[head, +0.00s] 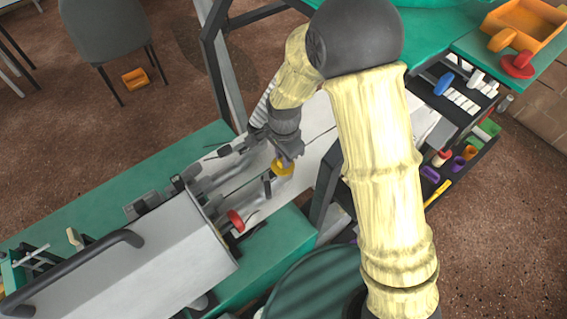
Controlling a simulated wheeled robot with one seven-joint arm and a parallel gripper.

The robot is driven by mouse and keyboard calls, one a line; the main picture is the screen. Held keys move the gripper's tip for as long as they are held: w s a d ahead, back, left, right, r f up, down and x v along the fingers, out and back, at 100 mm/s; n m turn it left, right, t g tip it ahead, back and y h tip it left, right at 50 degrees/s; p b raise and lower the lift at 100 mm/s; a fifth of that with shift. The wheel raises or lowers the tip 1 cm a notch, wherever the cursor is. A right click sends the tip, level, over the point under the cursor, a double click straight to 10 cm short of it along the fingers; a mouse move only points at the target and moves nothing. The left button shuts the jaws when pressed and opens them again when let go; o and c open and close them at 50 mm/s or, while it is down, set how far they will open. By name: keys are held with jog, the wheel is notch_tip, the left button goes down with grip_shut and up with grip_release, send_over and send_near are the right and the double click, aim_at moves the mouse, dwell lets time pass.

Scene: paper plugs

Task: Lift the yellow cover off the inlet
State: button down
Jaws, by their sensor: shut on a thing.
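The yellow cover (284,167) shows just below my gripper (285,158), over the pale metal bed of the machine on the green bench. My gripper points down and is shut on the yellow cover, whose upper part the fingers hide. The inlet cannot be made out under the cover. I cannot tell whether the cover still touches anything below it.
A red knob-like part (235,221) and a grey housing (150,270) with a dark handle (90,263) stand at lower left. Dark trays (455,140) of coloured parts lie at right. An orange tray (527,22) sits at top right. A frame post (222,75) rises behind.

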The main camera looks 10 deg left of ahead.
jog(key=shift+r, duration=0.15)
jog(key=shift+r+p, duration=2.3)
jog(key=shift+r, duration=0.6)
